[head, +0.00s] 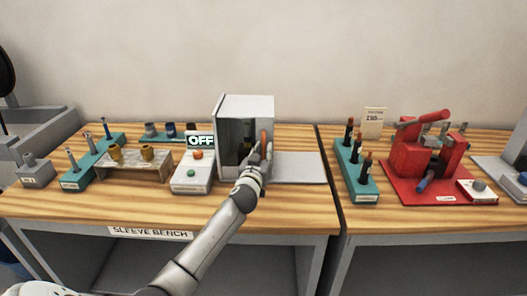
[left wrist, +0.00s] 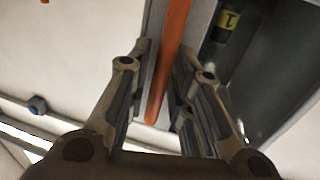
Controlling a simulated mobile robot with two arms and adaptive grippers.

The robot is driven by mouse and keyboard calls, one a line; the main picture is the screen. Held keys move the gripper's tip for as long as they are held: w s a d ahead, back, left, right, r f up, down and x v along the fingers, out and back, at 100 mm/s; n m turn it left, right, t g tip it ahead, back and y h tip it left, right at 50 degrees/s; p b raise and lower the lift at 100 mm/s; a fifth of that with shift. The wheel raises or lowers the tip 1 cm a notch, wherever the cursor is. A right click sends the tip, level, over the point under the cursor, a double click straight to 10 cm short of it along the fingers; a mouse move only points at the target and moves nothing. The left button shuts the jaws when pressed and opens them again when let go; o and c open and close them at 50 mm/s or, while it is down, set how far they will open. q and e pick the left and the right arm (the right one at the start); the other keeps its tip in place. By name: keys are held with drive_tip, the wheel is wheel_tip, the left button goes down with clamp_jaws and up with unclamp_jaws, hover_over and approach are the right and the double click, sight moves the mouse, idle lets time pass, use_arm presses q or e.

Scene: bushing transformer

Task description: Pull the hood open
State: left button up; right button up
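The hood (head: 251,106) is a pale grey box on the left bench. Its front shows a dark interior with a dark upright part inside. An upright orange handle (head: 264,137) is at its right front edge. My left gripper (head: 262,158) is at this handle. In the left wrist view the orange handle (left wrist: 170,55) runs between the two fingers of my left gripper (left wrist: 164,65). The fingers are close on either side; whether they press on it I cannot tell. A dark cylinder with a yellow label (left wrist: 228,22) shows inside the hood. My right gripper is not in view.
A control box (head: 192,178) with an OFF display stands left of the hood. Teal racks (head: 90,160) and a stand with brass sleeves (head: 135,168) are farther left. A flat grey plate (head: 300,168) lies right of the hood. A red press (head: 420,160) stands on the right bench.

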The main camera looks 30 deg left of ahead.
use_arm(q)
drive_tip(key=shift+w+a, duration=0.1)
drive_tip(key=shift+w, duration=0.1)
clamp_jaws()
idle(0.3)
drive_tip(key=w+d+b, duration=0.5)
drive_tip(key=d+b, duration=0.1)
drive_tip(key=d, duration=0.2)
drive_tip(key=w+d+b, duration=0.4)
drive_tip(key=d+b, duration=0.2)
drive_tip(key=d, duration=0.2)
drive_tip(key=shift+w, duration=0.35)
unclamp_jaws()
